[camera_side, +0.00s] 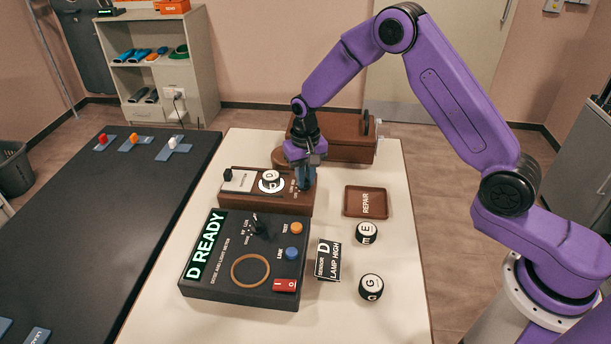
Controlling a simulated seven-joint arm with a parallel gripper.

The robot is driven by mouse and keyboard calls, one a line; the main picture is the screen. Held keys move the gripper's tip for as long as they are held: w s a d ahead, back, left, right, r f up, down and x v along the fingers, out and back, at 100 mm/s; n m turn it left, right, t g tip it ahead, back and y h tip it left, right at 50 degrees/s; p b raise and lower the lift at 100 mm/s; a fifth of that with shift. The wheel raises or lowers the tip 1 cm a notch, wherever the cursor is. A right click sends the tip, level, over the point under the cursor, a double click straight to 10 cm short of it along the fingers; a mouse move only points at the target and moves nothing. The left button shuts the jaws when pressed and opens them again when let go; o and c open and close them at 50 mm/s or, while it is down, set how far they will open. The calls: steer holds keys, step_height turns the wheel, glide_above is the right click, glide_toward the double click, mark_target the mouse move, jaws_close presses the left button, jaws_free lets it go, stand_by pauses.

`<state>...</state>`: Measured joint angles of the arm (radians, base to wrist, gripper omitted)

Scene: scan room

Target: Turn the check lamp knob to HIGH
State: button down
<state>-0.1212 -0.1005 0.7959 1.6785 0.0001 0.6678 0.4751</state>
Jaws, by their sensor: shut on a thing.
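The brown check box (240,198) stands behind the black meter. A round white and black sensor marked D (270,178) sits in its middle. My gripper (305,184) points down at the right end of this box, beside small white lettering. Its fingers are shut on what appears to be the check lamp knob, which the fingers hide. I cannot read the knob's setting. The black meter (215,279) shows "D READY" in green. A card (328,261) to its right reads "SENSOR D LAMP HIGH".
Sensors marked E (366,233) and G (371,288) stand on the right of the white table (400,325). A brown REPAIR tray (352,202) lies behind them. A larger brown case (345,148) stands behind my gripper. A dark bench (90,240) adjoins on the left.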

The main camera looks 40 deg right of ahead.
stand_by(0.5)
steer(key=c, duration=1.1)
jaws_free()
step_height(320, 180, up, 18)
steer(key=shift+f, duration=0.25)
steer(key=s+a+r+n, duration=0.1)
steer(key=s+a+n, duration=0.2)
steer(key=s, duration=0.5)
steer(key=s+d+f+n, duration=0.1)
steer(key=s+n, duration=0.3)
steer(key=s, duration=0.5)
steer(key=s+d+n, duration=0.4)
steer(key=s, duration=0.6)
steer(key=s+d+f+n, duration=0.1)
steer(key=s+d+n, duration=0.2)
steer(key=s, duration=0.7)
steer(key=shift+s+d+f+n, duration=0.2)
steer(key=shift+f+n, duration=0.1)
steer(key=shift+n, duration=0.4)
